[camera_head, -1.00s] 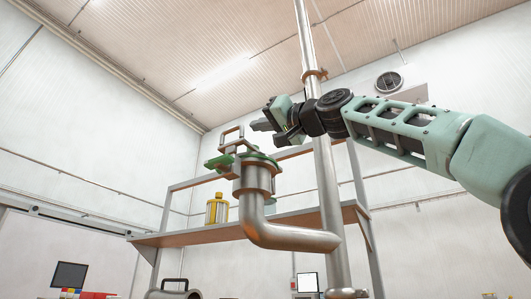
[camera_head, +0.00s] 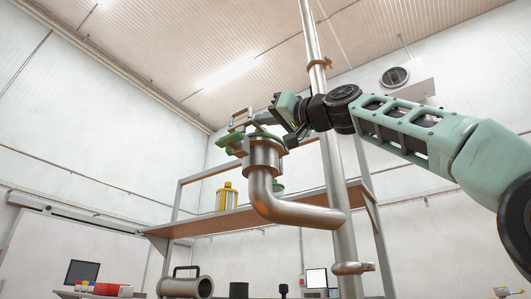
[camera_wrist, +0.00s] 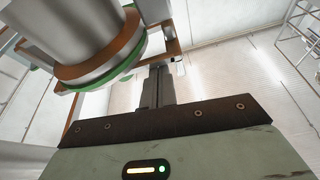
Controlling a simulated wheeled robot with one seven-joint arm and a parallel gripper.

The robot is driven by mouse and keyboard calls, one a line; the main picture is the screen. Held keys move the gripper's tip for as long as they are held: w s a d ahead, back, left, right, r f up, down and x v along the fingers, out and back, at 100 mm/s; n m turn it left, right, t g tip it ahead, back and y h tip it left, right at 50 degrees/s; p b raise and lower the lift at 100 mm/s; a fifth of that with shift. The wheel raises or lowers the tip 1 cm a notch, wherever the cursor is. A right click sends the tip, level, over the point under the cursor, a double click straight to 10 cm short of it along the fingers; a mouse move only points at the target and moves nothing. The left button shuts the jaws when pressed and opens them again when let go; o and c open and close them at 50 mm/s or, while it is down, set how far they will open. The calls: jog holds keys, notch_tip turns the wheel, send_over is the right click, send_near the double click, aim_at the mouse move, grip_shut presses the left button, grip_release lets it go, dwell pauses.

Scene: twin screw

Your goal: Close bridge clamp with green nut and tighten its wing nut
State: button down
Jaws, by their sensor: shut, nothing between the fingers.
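The bridge clamp with green parts (camera_head: 235,142) sits on top of a bent steel pipe (camera_head: 264,187) in the head view. Its metal bracket (camera_head: 240,117) stands up above the flange. I cannot clearly make out the wing nut, or whether the clamp is closed. My gripper (camera_head: 260,114) is shut and empty, just above and to the right of the clamp. In the wrist view my gripper fingers (camera_wrist: 155,87) are together, below a copper-coloured bracket arm (camera_wrist: 163,37) and right of the pipe's green ring (camera_wrist: 112,82). I cannot tell whether they touch the bracket.
A tall upright pipe (camera_head: 332,170) stands right of the clamp, behind my wrist. A shelf (camera_head: 215,223) with a yellow container (camera_head: 226,197) lies behind. Open air lies left of the clamp.

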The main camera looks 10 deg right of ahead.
jog(key=shift+w, duration=0.1)
notch_tip(320, 180, up, 10)
jog(key=p, duration=0.9)
jog(key=shift+d, duration=0.1)
